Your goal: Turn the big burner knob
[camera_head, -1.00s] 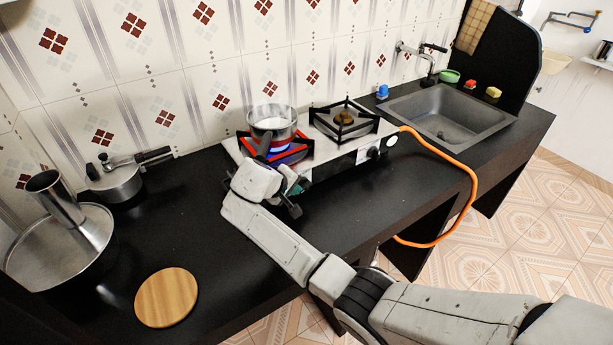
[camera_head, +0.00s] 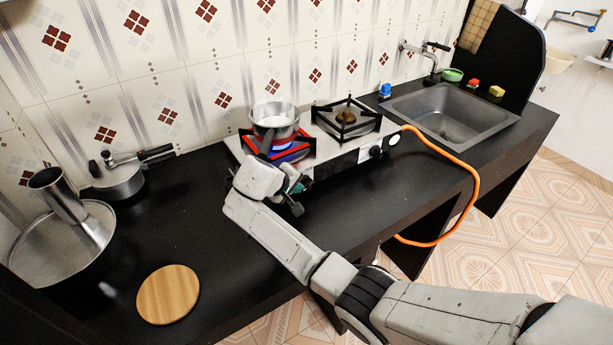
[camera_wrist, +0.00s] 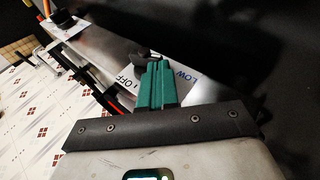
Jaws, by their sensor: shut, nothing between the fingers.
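The stove (camera_head: 322,152) is a steel two-burner unit on the black counter. Its left burner (camera_head: 296,152) shows a blue flame and red-glowing supports under a pot (camera_head: 275,120). My gripper (camera_head: 301,183) is at the stove's front left; my own wrist hides the left knob in the head view. In the wrist view, the dark knob (camera_wrist: 143,64) sits between the "OFF" and "LOW" marks, partly hidden by my fingers. My gripper's green fingers (camera_wrist: 158,84) are shut with nothing between them. Their tips are close to the knob; I cannot tell whether they touch it.
A second knob (camera_head: 375,152) is on the stove's right front, by an orange hose (camera_head: 473,190). The sink (camera_head: 448,113) is right.

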